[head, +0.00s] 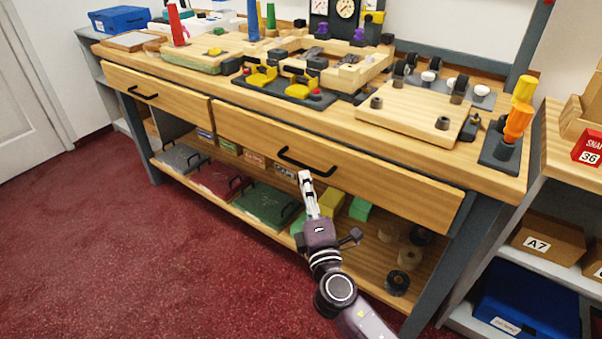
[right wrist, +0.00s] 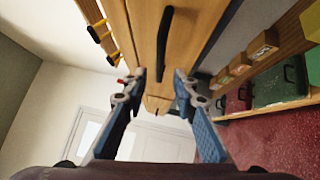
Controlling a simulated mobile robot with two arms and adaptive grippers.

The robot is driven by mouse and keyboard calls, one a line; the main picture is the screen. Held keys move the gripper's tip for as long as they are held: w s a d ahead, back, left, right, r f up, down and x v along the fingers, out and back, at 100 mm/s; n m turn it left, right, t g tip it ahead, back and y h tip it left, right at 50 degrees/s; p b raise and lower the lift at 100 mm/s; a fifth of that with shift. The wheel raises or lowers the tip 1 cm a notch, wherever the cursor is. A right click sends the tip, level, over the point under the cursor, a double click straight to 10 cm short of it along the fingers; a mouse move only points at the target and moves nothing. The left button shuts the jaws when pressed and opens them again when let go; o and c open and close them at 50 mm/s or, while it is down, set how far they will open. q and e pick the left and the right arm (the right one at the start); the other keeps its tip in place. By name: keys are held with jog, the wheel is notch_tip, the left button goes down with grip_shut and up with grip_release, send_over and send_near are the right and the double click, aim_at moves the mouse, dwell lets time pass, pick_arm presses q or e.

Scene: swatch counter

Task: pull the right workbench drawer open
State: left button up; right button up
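The right workbench drawer (head: 370,178) has a wide wooden front with a black bar handle (head: 306,162). Whether its front stands slightly out from the bench, I cannot tell. My right gripper (head: 305,178) is just in front of and below the handle in the head view. In the right wrist view the two fingers of my right gripper (right wrist: 159,85) are spread apart with nothing gripped. The handle (right wrist: 165,45) is ahead there, its near end lined up between the fingertips. Contact is not visible. My left gripper is not in view.
A left drawer (head: 160,92) with its own handle is beside it. The bench top (head: 490,165) holds a wooden board (head: 415,112), fixtures and an orange-handled tool (head: 517,122). The lower shelf holds green cases (head: 262,205) and spools. A side shelf (head: 545,160) stands at right; red floor (head: 120,240) is clear at left.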

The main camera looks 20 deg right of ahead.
aim_at(301, 163)
jog(key=w, duration=0.5)
jog(key=w+r, duration=0.1)
jog(key=w, duration=0.1)
jog(key=shift+w+d, duration=0.25)
jog(key=shift+d, duration=0.15)
grip_shut()
